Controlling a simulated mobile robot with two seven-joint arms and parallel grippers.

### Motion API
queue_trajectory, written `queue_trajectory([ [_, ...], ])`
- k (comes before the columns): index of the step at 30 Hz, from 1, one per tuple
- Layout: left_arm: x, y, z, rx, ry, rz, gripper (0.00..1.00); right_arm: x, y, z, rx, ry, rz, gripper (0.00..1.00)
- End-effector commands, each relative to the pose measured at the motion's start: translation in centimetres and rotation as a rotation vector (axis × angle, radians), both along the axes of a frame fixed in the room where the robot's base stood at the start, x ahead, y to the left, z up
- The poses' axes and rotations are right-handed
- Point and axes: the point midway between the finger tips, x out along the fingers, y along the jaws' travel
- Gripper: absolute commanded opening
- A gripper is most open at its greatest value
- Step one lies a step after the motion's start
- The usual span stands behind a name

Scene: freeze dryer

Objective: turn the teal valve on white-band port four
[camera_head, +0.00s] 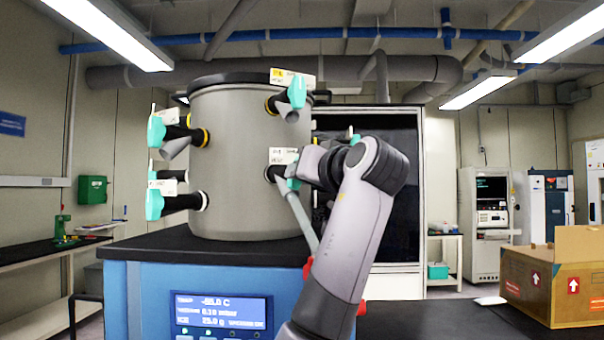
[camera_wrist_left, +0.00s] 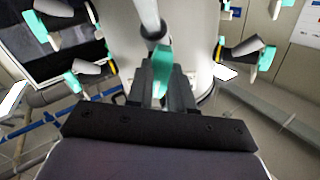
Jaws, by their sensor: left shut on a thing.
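The grey drum chamber (camera_head: 243,140) carries several ports with teal valves. My left gripper (camera_head: 298,170) is at the lower front port, beside a white label (camera_head: 284,155). In the left wrist view, my left gripper (camera_wrist_left: 161,85) is shut on a teal valve (camera_wrist_left: 162,62), with its fingers on either side. A light grey tube (camera_head: 300,220) hangs down from this port. The gripper and forearm partly hide the valve in the head view. The port's band is small and partly covered, and the label is too small to read. My right gripper is not in view.
Other teal valves stick out at the upper front (camera_head: 297,92), upper left (camera_head: 156,131) and lower left (camera_head: 154,204). The drum stands on a blue cabinet (camera_head: 118,285) with a black top. A cardboard box (camera_head: 545,285) stands at the right.

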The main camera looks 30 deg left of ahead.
Motion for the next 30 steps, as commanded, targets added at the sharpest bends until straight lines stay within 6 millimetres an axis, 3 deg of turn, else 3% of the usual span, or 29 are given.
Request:
queue_trajectory([
  [30, 0.39, -0.28, 0.06, -0.460, -0.845, 0.000, 0.00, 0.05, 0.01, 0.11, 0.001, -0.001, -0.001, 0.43],
])
